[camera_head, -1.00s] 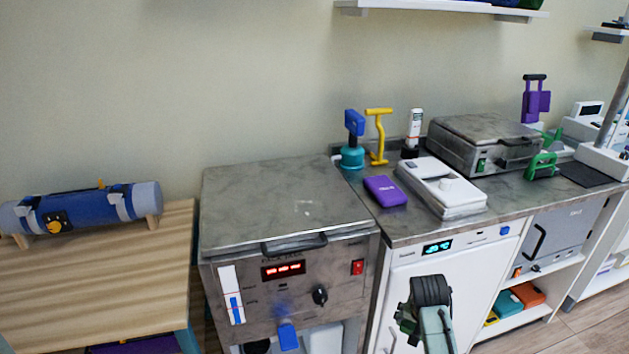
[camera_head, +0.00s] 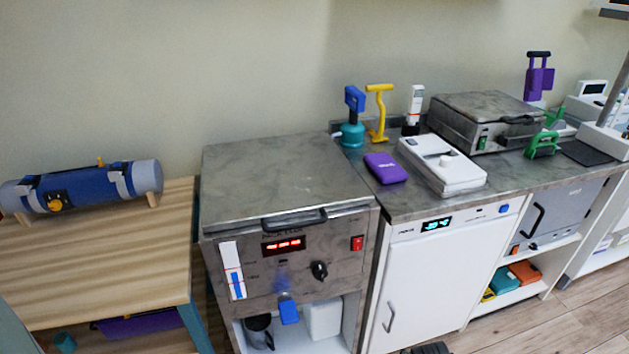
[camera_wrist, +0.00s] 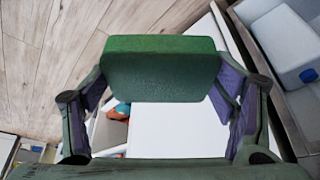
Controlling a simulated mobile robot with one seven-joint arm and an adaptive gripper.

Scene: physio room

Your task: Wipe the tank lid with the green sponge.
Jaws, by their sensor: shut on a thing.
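The tank (camera_head: 330,245) is a steel unit with a red display, left of the counter. Its flat grey lid (camera_head: 285,182) is closed, with a dark handle at the front edge and faint mottled marks on top. The green sponge (camera_wrist: 150,80) shows in the wrist view, held between the two fingers of my gripper (camera_wrist: 163,72). The gripper is shut on it, with purple pads at its sides. The sponge is in the air, apart from the lid. In the head view the gripper and sponge are not clearly visible.
A wooden bench (camera_head: 90,245) with a blue roll (camera_head: 85,187) stands left of the tank. The counter at right holds a purple box (camera_head: 385,168), a white device (camera_head: 442,165), a yellow-handled tool (camera_head: 378,112) and a steel case (camera_head: 485,122). The space above the lid is clear.

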